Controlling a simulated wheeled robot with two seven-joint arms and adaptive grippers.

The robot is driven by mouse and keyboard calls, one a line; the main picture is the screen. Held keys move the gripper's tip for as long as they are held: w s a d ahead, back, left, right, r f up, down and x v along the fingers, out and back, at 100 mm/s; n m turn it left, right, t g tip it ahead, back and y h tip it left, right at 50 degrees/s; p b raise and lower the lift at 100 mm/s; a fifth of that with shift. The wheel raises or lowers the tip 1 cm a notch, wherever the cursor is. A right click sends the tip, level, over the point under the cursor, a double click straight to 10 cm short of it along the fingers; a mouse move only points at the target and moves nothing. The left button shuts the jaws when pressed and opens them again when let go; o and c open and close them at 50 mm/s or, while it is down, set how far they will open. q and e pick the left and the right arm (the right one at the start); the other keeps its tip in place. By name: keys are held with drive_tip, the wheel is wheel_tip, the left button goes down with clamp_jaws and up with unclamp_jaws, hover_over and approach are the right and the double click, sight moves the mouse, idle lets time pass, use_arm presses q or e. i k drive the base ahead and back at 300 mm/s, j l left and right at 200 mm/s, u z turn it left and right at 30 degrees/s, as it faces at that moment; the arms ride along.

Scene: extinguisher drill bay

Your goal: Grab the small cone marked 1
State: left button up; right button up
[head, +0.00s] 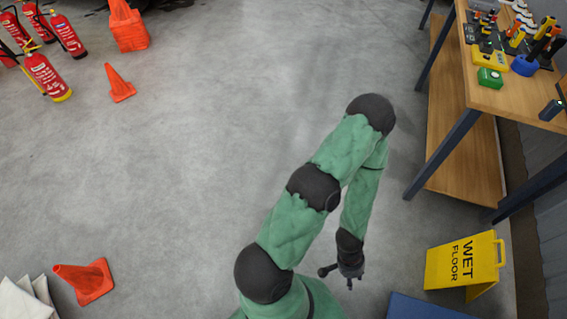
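I cannot read a number on any cone. My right gripper (338,281) hangs at the lower middle of the head view, well to the right of the cones. Its dark fingers look spread apart, with nothing between them. My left gripper is not in view.
Several red fire extinguishers (45,75) stand at the upper left. A wooden workbench (490,97) with tools is at the right, a yellow wet floor sign (462,264) below it. A blue item (420,308) is at the bottom edge. The middle floor is clear.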

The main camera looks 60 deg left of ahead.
sight(91, 282)
drive_tip(key=u, duration=4.5)
drive_tip(key=i+l+u, duration=0.1)
drive_tip(key=u, duration=0.9)
drive_tip(key=i+l+u, duration=0.2)
drive_tip(key=l, duration=0.2)
drive_tip(key=i+l+u, duration=0.25)
drive_tip(key=l, duration=0.2)
drive_tip(key=l+u, duration=0.2)
drive_tip(key=l, duration=0.25)
drive_tip(key=i+l+u, duration=0.2)
drive_tip(key=l, duration=0.3)
drive_tip(key=l+u, duration=0.25)
drive_tip(key=l, duration=1.25)
